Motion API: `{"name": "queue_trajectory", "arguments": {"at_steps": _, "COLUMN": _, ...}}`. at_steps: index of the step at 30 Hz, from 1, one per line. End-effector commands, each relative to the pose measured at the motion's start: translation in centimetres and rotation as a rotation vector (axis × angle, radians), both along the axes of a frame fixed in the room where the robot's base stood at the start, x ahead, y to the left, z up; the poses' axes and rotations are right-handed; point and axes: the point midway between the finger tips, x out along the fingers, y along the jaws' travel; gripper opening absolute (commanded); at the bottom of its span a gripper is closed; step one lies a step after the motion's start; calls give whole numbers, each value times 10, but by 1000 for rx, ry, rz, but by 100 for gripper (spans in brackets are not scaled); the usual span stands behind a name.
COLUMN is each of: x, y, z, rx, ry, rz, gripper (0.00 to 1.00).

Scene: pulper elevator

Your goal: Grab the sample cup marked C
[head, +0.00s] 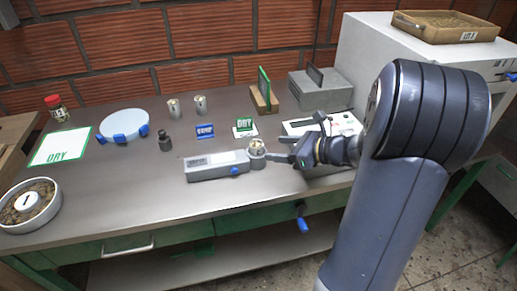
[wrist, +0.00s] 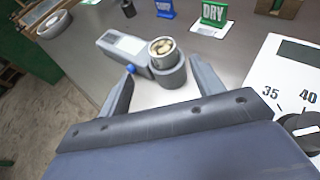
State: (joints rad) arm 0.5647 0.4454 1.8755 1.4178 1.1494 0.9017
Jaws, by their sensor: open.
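A small metal cup of beans (head: 257,145) sits in the round end of a grey device (head: 215,165) on the bench; it also shows in the wrist view (wrist: 162,48). Two similar cups, a left one (head: 174,108) and a right one (head: 200,104), stand further back. I cannot read a letter on any cup. My gripper (head: 279,148) is open and empty, just right of the device's round end. In the wrist view its fingers (wrist: 161,72) point toward that round end, one to each side, with the cup between and slightly beyond them.
A green DRY sign (head: 244,124) and a blue sign (head: 205,131) stand behind the device. A dark weight-like object (head: 165,141) is left of them. A white dial instrument (head: 325,123) lies close beside my gripper.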

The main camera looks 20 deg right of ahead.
Motion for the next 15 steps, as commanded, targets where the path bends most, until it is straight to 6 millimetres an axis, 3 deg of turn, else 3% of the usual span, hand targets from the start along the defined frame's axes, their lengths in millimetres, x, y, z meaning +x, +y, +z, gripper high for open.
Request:
{"name": "queue_trajectory", "arguments": {"at_steps": 3, "x": 13, "y": 14, "z": -8, "rx": 0, "ry": 1, "rz": 6, "gripper": 63}}
{"name": "queue_trajectory", "arguments": {"at_steps": 15, "x": 43, "y": 38, "z": -23, "rx": -2, "ry": 0, "rz": 7, "gripper": 63}}
